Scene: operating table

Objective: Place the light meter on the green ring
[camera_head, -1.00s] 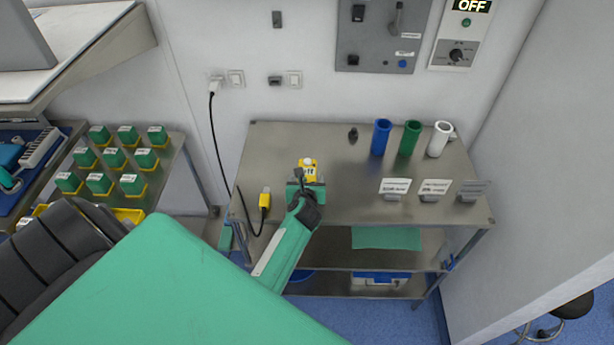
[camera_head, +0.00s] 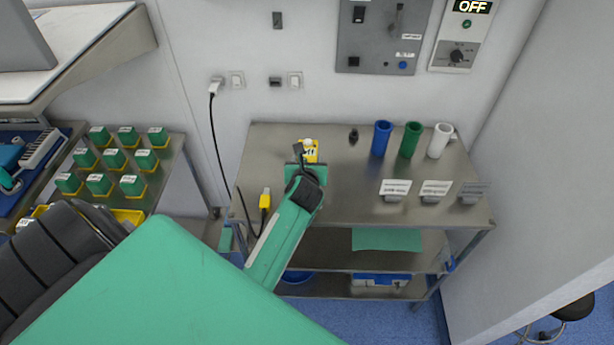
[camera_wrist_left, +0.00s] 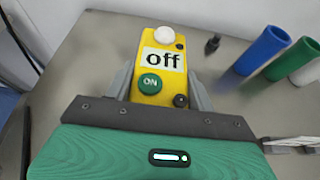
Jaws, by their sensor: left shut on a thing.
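The light meter is a yellow box (camera_head: 311,152) with a white dome on top. In the left wrist view the light meter (camera_wrist_left: 150,95) shows an "off" label and a green ON button. My left gripper (camera_head: 306,166) is shut on it, one finger on each side, over the back left of the metal table. I cannot tell whether its base touches the tabletop. A green open-topped tube (camera_head: 410,140) stands upright at the back right; I cannot tell if this is the green ring. My right gripper is out of view.
A blue tube (camera_head: 381,138) and a white tube (camera_head: 439,140) flank the green one. A small dark object (camera_head: 353,136) stands left of them. Label stands (camera_head: 394,190) line the front right. A yellow plug (camera_head: 265,199) with a black cable lies front left. The table's middle (camera_head: 345,195) is clear.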

